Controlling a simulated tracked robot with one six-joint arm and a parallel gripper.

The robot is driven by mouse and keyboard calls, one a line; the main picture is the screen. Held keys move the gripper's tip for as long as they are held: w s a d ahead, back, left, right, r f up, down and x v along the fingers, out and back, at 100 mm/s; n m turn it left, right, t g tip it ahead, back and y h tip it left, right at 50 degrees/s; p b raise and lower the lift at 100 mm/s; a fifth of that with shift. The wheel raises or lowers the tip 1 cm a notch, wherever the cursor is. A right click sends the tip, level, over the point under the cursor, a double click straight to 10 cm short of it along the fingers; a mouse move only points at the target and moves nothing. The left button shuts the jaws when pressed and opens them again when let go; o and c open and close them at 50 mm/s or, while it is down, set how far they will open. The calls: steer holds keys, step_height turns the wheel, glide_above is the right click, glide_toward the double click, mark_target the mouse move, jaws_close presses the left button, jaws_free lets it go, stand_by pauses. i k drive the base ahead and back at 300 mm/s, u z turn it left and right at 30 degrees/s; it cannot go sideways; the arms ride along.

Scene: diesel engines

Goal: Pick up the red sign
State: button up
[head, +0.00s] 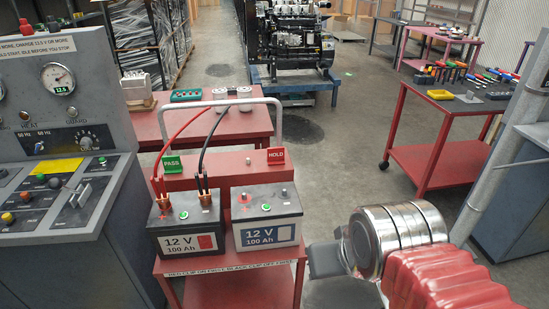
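The red sign (276,156) is a small red plate with the white word HOLD. It stands at the back right of the red battery cart, behind the right-hand battery (265,217). A matching green PASS sign (172,165) stands at the back left of the cart. Two arm parts of mine, a silver cylinder and a red ribbed sleeve, fill the lower right. A dark grey block beside the cylinder may belong to my gripper, but no fingertips can be made out. Nothing of mine touches the red sign.
The left-hand battery (184,225) has red and black clamps with cables rising past a grey tube handle (279,118). A control console (60,200) stands close on the left. A red table (150,127) is behind the cart. The floor (340,170) right of the cart is clear.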

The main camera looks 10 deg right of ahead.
mark_target(276, 156)
steer(key=z, duration=0.05)
steer(key=i, duration=1)
steer(key=u, duration=0.05)
